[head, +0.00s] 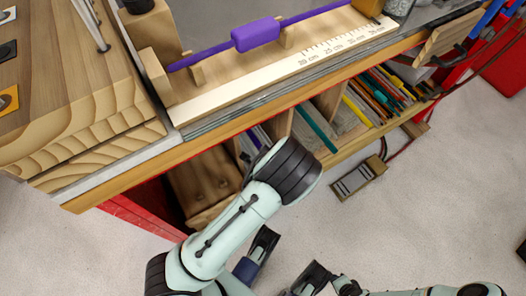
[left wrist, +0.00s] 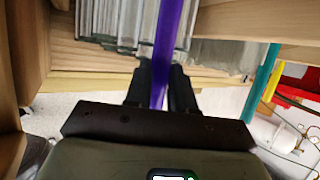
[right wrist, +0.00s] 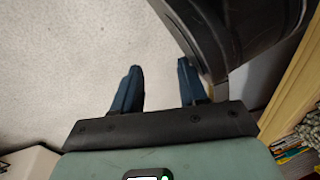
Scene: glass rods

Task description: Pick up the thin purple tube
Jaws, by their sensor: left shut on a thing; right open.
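A thin purple tube (left wrist: 168,40) runs between the fingers of my left gripper (left wrist: 160,75) in the left wrist view. The gripper is shut on it, and the tube's far end runs out of the top of the picture. In the head view my left arm reaches to the shelf under the bench top, and its gripper and the held tube are hidden there. Another purple rod with a thick purple block (head: 256,34) rests on a wooden stand on the bench. My right gripper (right wrist: 160,75) is open and empty over the pale floor; it also shows in the head view (head: 291,252).
Clear glass pieces (left wrist: 120,25) stand close by the held tube. A teal rod (left wrist: 262,82) is to its right. The shelf holds several coloured rods (head: 385,92) between wooden dividers. The bench edge (head: 240,118) overhangs the shelf. A small box (head: 357,180) lies on the floor.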

